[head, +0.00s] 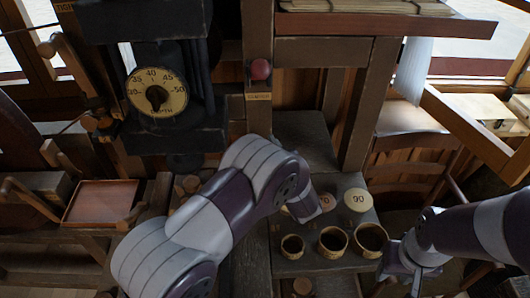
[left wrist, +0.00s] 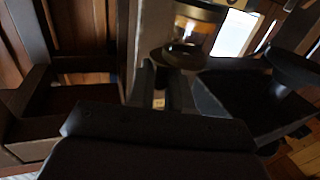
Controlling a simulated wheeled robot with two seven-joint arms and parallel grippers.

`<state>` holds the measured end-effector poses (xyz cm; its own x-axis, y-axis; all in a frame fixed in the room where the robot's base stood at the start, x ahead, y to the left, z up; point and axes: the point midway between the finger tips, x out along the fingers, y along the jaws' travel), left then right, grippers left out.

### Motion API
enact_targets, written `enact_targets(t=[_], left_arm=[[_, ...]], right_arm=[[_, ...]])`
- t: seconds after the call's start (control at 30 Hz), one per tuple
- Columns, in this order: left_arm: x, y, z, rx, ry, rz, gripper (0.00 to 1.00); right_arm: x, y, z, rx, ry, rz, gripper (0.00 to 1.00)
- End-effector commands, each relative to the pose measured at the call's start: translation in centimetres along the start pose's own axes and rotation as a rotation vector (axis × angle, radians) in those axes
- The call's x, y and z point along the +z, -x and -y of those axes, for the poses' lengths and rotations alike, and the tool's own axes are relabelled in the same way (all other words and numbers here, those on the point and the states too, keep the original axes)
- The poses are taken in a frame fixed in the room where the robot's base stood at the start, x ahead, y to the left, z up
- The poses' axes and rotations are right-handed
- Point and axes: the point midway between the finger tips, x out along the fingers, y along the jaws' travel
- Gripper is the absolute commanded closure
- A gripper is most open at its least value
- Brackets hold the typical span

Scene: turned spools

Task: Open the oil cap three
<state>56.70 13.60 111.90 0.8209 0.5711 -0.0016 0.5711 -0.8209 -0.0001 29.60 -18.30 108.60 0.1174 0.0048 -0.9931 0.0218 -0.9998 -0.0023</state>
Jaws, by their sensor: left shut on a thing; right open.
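In the left wrist view my left gripper (left wrist: 163,90) is shut on a small part at a dark round piece (left wrist: 180,58); an amber glass-like cylinder (left wrist: 194,28) stands directly beyond it. I cannot tell whether this is oil cap three. In the head view my left arm covers the left gripper and whatever it holds. No cap marked three is readable. My right gripper (head: 402,266) is open and empty, at the lower right, beside the rightmost round pot (head: 371,238).
Two more round pots (head: 333,242) (head: 292,246) stand in that row. Behind them lie a pale disc marked 90 (head: 358,200) and a partly hidden disc (head: 327,202). A dial (head: 156,90), a red knob (head: 260,69) and a reddish tray (head: 100,202) are further left.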

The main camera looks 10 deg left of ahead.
Motion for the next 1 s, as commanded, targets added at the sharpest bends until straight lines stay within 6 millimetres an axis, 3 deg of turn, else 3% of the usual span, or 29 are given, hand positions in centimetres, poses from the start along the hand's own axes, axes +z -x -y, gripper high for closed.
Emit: enact_targets(t=[0.5,1.0], left_arm=[[0.5,-0.9,-1.7,-0.480,0.004,0.000,1.00],[0.2,-1.9,-2.3,-0.776,0.003,-0.001,1.00]], right_arm=[[0.6,-4.8,0.0,0.000,0.000,0.000,0.57],[0.8,-7.1,0.0,0.000,0.000,0.000,0.57]])
